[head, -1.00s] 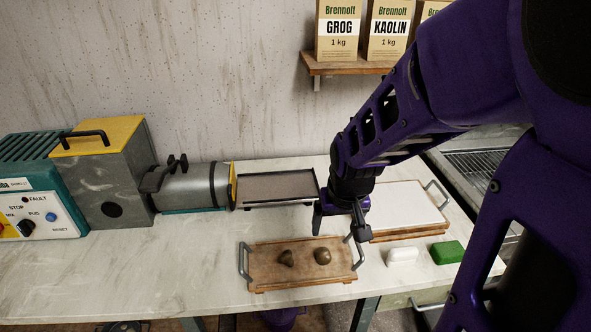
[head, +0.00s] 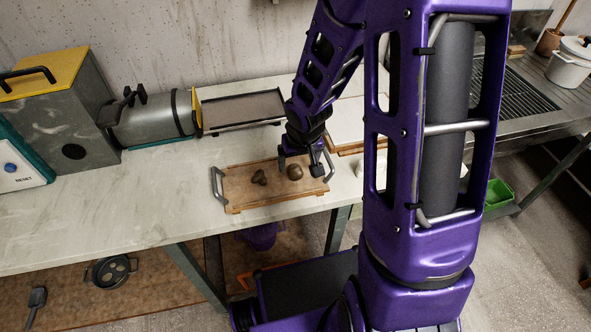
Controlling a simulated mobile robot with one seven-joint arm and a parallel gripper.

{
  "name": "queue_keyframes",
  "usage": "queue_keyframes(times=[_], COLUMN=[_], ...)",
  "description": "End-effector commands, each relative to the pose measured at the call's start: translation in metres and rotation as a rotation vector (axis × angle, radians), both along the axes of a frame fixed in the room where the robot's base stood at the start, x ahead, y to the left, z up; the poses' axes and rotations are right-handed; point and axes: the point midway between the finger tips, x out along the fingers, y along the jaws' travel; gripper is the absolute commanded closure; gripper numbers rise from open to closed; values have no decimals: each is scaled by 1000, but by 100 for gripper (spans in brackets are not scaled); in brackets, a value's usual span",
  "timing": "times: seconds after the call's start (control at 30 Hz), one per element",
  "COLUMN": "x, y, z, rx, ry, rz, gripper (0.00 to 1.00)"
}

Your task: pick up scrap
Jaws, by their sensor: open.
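Two brown lumps of clay scrap lie on a wooden tray (head: 245,203) with grey metal handles at each end. The left lump (head: 259,177) is smaller and uneven. The right lump (head: 294,172) is rounder. My gripper (head: 299,169) is open and points down at the right end of the tray, over or beside the right lump. One finger shows left of that lump and one to its right. I cannot tell the height of the fingertips or whether they touch the lump.
A pug mill (head: 150,118) with a dark out-tray (head: 242,110) stands behind to the left. A white board (head: 347,122) lies behind my gripper. My own arm hides the bench right of the tray. The bench (head: 120,215) left of the tray is clear.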

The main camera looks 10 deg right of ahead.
Motion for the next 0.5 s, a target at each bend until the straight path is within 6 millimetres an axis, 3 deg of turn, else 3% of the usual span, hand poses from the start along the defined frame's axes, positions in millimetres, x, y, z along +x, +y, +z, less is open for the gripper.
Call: queue_keyframes(times=[0.23, 0.5], x=[16, 21], y=[3, 2], z=[-35, -43], rx=[-1, 0], ry=[4, 0], rz=[4, 1], gripper=[13, 13])
